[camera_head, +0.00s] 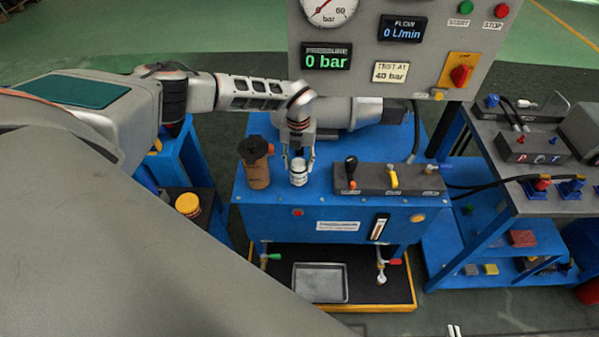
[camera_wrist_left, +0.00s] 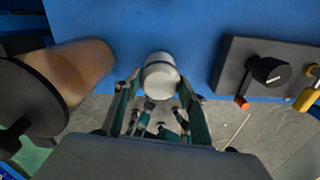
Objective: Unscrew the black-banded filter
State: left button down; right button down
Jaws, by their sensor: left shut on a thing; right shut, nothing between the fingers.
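The filter (camera_head: 299,175) is a small white canister with thin dark markings around it, upright on the blue unit's top. My left gripper (camera_head: 299,160) reaches down from above and is shut on its upper part. In the left wrist view the filter's pale round end (camera_wrist_left: 162,72) sits between the fingertips of my left gripper (camera_wrist_left: 160,80). The gripper hides part of its side, and I cannot clearly make out a black band. The tips of my right gripper (camera_head: 454,331) just show at the bottom edge, close together and empty.
A brown cylinder with a black top (camera_head: 257,170) stands close left of the filter. A dark valve block (camera_head: 385,180) with levers is close on the right. A grey motor (camera_head: 350,113) lies behind. A metal tray (camera_head: 320,283) sits below in front.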

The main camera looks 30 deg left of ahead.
pick_arm(q)
jog(key=n, duration=0.5)
dwell(0.3)
jog(key=n, duration=0.5)
jog(key=shift+r, duration=0.1)
jog(key=shift+n, duration=0.4)
jog(key=n, duration=0.4)
jog(key=shift+n, duration=0.3)
